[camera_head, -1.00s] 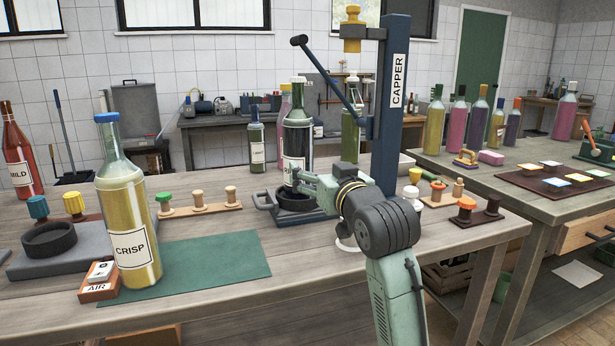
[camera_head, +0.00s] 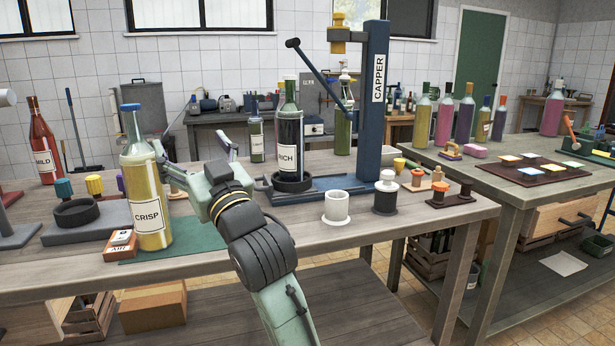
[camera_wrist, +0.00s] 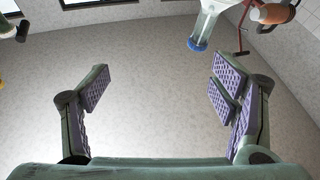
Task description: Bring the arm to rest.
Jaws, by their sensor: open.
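My gripper (camera_head: 196,153) is in the middle left of the head view, raised above the bench between the CRISP bottle (camera_head: 149,185) and the RICH bottle (camera_head: 290,130). Its fingers are spread and nothing is between them. The RICH bottle stands upright in the dark ring of the capper (camera_head: 374,110).
A white cup (camera_head: 337,207) and a dark stopper-like piece (camera_head: 385,194) stand near the bench front. A green mat (camera_head: 198,237) lies under the CRISP bottle. The MILD bottle (camera_head: 44,145) stands at the far left. A side bench (camera_head: 470,180) is at right.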

